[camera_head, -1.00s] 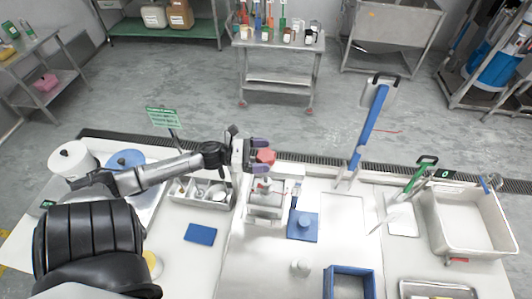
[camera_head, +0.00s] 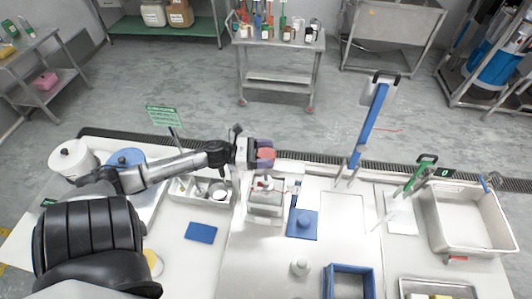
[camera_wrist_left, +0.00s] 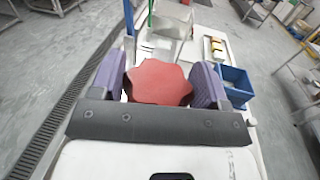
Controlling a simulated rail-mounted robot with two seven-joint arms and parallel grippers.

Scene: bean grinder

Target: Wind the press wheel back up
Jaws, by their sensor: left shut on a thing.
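The red press wheel (camera_head: 266,155) sits on top of the white press (camera_head: 265,204), a frame standing on the table. In the left wrist view the wheel (camera_wrist_left: 159,82) is a lobed red knob between my two purple fingers. My left gripper (camera_head: 265,154) is shut on the wheel from the left side, with a finger on either edge. The wheel's far side and its shaft are partly hidden by the fingers. My right gripper is not in view.
A blue bin (camera_head: 350,283) is at the front right. A tall blue-handled tool (camera_head: 370,127) stands behind. A blue pad (camera_head: 201,233) lies left.

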